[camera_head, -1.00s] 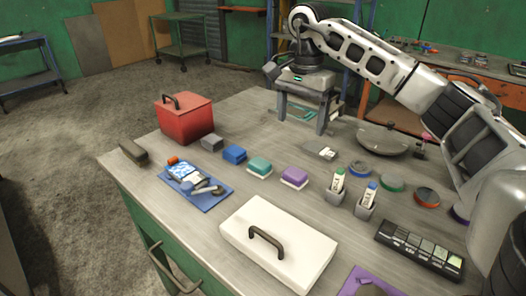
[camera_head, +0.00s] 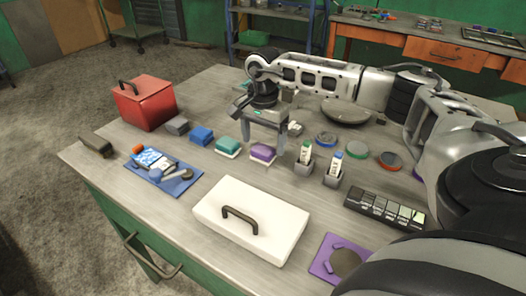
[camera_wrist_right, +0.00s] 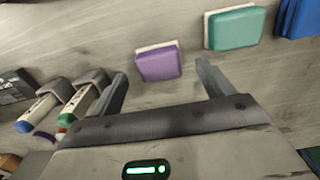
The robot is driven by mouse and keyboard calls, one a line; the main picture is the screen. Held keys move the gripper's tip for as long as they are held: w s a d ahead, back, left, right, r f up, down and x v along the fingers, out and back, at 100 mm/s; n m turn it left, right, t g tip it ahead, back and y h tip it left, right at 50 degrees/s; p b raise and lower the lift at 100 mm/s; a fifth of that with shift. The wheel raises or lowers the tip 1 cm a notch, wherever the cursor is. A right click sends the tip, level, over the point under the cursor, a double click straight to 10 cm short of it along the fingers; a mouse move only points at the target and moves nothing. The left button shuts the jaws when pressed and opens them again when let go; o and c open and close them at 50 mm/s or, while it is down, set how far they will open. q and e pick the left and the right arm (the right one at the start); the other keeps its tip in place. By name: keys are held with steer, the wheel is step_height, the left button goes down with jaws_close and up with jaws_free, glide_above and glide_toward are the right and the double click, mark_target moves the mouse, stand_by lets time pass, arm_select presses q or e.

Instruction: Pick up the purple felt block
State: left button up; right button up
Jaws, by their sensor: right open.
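The purple felt block (camera_head: 263,152) lies on the workbench with a white layer under it, between the teal block (camera_head: 228,146) and two grey holders with bottles. My right gripper (camera_head: 262,138) is above and just behind it, pointing down. In the right wrist view, the purple felt block (camera_wrist_right: 158,64) sits ahead of and between the two spread fingers of my right gripper (camera_wrist_right: 162,85), which is open and empty. The teal block (camera_wrist_right: 236,28) lies beyond the finger on the right. My left gripper is not in view.
A blue block (camera_head: 201,135) and a grey block (camera_head: 177,125) continue the row to the left. Grey bottle holders (camera_head: 303,166) stand close on the right. A white case (camera_head: 250,218) with a dark handle lies in front. A red box (camera_head: 145,103) stands at the far left.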

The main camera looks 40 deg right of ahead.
steer(key=shift+f, duration=1.35)
steer(key=c, duration=1.1)
steer(key=shift+r, duration=0.15)
steer(key=shift+r, duration=0.65)
steer(key=w+d+r+b, duration=0.1)
steer(key=w+d+r, duration=0.1)
steer(key=d+r, duration=0.9)
steer(key=d, duration=0.3)
steer(key=shift+w+r+b, duration=0.15)
steer(key=shift+r+b, duration=0.1)
steer(key=shift+b, duration=0.05)
steer(key=shift+a, duration=0.1)
